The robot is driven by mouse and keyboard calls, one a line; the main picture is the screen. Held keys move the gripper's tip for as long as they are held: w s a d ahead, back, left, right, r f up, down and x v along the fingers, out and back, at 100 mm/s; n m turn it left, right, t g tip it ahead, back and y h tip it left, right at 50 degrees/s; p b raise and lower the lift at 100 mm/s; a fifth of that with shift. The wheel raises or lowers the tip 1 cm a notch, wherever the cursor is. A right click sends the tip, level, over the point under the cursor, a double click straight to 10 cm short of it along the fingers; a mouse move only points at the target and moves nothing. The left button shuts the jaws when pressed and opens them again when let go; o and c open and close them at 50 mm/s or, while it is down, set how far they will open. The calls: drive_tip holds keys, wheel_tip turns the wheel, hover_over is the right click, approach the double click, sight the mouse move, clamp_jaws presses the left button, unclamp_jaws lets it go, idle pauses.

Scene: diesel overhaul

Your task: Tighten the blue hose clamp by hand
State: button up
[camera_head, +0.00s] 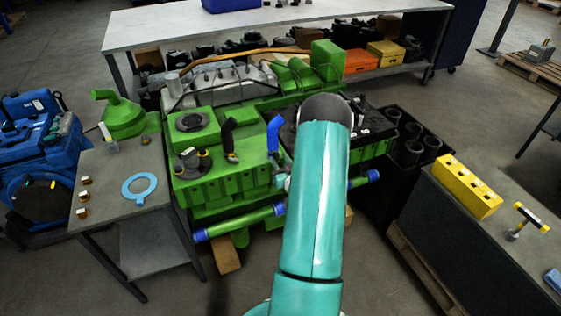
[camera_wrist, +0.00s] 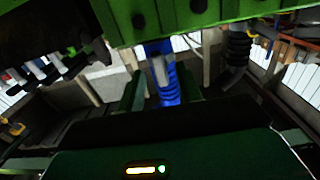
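A blue hose (camera_head: 273,136) rises from the green engine (camera_head: 222,186) just left of my arm. In the wrist view the same-coloured blue hose (camera_wrist: 168,92) hangs below a green engine edge (camera_wrist: 190,18). A small grey metal piece (camera_wrist: 158,70), apparently the clamp, sits against its upper part. My gripper (camera_wrist: 160,98) has its two green fingers apart, one on each side of the blue hose in the picture. I see a gap at the left finger; whether the fingers reach around the hose is unclear.
A black hose (camera_head: 229,138) stands left of the blue one; a dark corrugated hose (camera_wrist: 239,46) shows in the wrist view. A grey side table (camera_head: 112,190) holds a blue ring (camera_head: 139,187). A yellow box (camera_head: 466,186) is on the right bench. Floor shows between.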

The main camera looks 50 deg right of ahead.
drive_tip(key=v, duration=1.3)
drive_tip(key=shift+s+a, duration=0.2)
drive_tip(key=shift+s, duration=0.1)
drive_tip(key=w+a+r+n+g+y, duration=0.2)
drive_tip(key=w+a+r+n+y, duration=0.15)
drive_tip(key=w+r, duration=0.7)
drive_tip(key=w+a+r+g, duration=0.2)
drive_tip(key=w+a+r, duration=0.15)
drive_tip(key=a, duration=0.25)
drive_tip(key=w+a+r+g, duration=0.1)
drive_tip(key=w+a+r, duration=0.1)
drive_tip(key=a+r, duration=0.3)
drive_tip(key=s+a+r+g+y, duration=0.1)
drive_tip(key=s+a+r, duration=0.15)
drive_tip(key=a, duration=0.25)
drive_tip(key=s+a+r+n+g+y, duration=0.1)
drive_tip(key=a+r, duration=0.2)
drive_tip(key=a, duration=0.3)
drive_tip(key=s+a+r+y, duration=0.1)
drive_tip(key=s+a+r, duration=0.1)
drive_tip(key=a, duration=0.3)
drive_tip(key=s+a+r+n+g+y, duration=0.1)
drive_tip(key=s+a+r+g+y, duration=0.1)
drive_tip(key=s+a, duration=0.8)
drive_tip(key=shift+s+a+r+n+g+y, duration=0.4)
drive_tip(key=shift+s+r, duration=0.1)
drive_tip(key=shift+s, duration=0.15)
